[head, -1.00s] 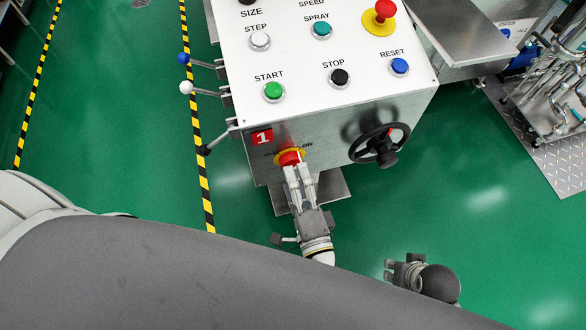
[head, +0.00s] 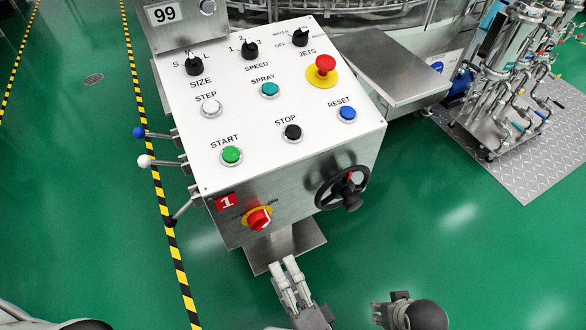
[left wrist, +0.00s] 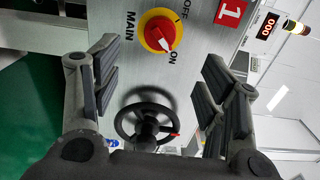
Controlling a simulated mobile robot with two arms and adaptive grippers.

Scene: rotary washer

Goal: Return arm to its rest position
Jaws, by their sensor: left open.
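The red main switch (head: 258,218) sits on a yellow plate on the front of the control box. In the left wrist view the switch (left wrist: 160,33) shows whole, its white mark pointing towards the ON label. My left gripper (head: 287,270) is below and in front of the switch, apart from it. In the left wrist view my left gripper (left wrist: 160,66) has its fingers spread with nothing between them. My right gripper (head: 388,312) is at the bottom edge of the head view, right of the left one, and its fingers are mostly hidden.
The control box top (head: 265,100) carries several buttons and knobs. A black handwheel (head: 342,187) sticks out right of the switch. Levers (head: 160,161) stick out on the left side. Green floor (head: 450,250) is clear at the right.

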